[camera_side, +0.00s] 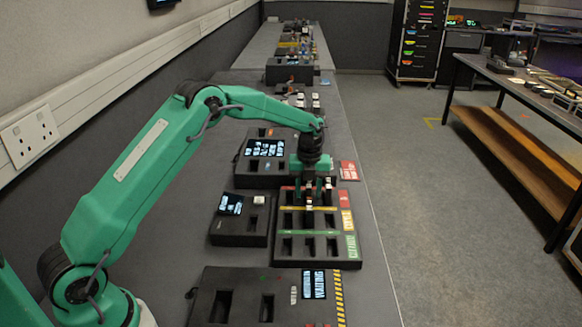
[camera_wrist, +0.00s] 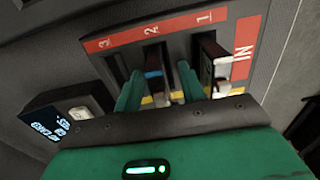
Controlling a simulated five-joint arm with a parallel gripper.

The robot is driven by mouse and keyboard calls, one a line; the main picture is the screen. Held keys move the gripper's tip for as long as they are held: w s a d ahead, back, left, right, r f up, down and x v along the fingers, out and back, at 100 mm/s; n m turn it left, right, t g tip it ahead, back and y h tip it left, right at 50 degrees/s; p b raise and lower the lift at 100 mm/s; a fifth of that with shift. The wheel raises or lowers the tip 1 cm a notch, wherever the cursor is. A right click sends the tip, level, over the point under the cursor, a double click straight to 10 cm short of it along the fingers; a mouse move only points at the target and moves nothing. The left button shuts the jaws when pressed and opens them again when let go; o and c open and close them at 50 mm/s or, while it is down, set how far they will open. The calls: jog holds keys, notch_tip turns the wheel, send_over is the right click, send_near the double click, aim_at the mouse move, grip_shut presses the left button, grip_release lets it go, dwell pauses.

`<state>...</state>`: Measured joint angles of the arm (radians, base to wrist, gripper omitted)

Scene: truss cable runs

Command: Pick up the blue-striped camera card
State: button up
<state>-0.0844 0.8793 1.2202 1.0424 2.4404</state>
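The blue-striped camera card (camera_wrist: 153,74) stands in slot 2 of the red-labelled IN row in the wrist view. It shows a dark top, a blue band and a pale lower part. My gripper (camera_wrist: 160,71) is open, with one green finger on each side of this card and gaps visible between. In the side view my gripper (camera_side: 309,188) points down over the far row of the black card tray (camera_side: 315,258). The fingers partly hide the cards there. Another card (camera_wrist: 213,68), dark and white with a brown side, stands in slot 1. Slot 3 (camera_wrist: 107,97) looks empty.
The tray's yellow and green rows have open, empty-looking slots. A small black box with a lit screen (camera_side: 231,204) stands left of the tray. Another screen unit (camera_side: 265,148) is behind it, and a reader box (camera_side: 240,290) is in front.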

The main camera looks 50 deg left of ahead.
grip_shut()
jog(key=shift+r, duration=0.15)
jog(key=shift+r, duration=4.9)
jog(key=shift+s, duration=0.15)
jog(key=s+a+r, duration=0.1)
jog(key=s, duration=1.8)
jog(key=shift+a, duration=0.2)
